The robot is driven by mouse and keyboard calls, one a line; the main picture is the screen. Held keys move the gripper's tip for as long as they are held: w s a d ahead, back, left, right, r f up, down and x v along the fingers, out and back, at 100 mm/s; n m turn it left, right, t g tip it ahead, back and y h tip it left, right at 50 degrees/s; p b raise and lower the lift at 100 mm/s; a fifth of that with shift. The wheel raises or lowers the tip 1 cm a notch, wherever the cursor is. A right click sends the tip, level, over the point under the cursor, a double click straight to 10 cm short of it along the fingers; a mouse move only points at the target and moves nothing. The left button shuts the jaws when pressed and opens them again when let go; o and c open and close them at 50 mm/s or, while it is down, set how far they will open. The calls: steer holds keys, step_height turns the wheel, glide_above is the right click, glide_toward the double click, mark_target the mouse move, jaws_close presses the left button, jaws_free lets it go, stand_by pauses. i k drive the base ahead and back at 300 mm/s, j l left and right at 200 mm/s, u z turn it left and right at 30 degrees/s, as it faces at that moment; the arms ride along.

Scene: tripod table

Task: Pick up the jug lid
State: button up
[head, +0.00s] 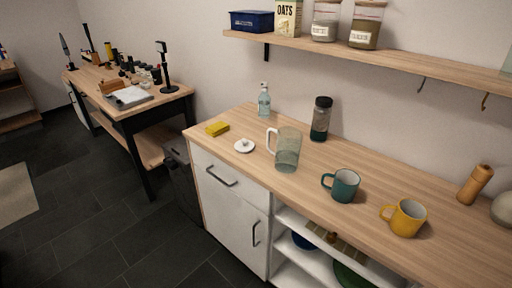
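The jug lid (244,146) appears as a small round white disc with a knob on top, lying flat on the wooden counter (330,165). It is to the left of the clear glass jug (287,150), which stands upright and open with its handle toward the left. A small gap shows between lid and jug. My gripper is not in view.
A yellow sponge (217,129) lies left of the lid, and a soap bottle (264,101) stands behind. A dark bottle (321,118), teal mug (342,185) and yellow mug (404,218) stand to the right. A shelf (400,58) hangs above. Dark floor (110,222) is open at left.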

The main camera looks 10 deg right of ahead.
mark_target(244, 146)
steer(key=i+j+u, duration=0.2)
steer(key=i+j, duration=0.3)
steer(key=i+j+u, duration=0.2)
steer(key=i+j, duration=0.25)
steer(key=i+j+u, duration=0.2)
steer(key=i+j, duration=0.15)
steer(key=i, duration=0.25)
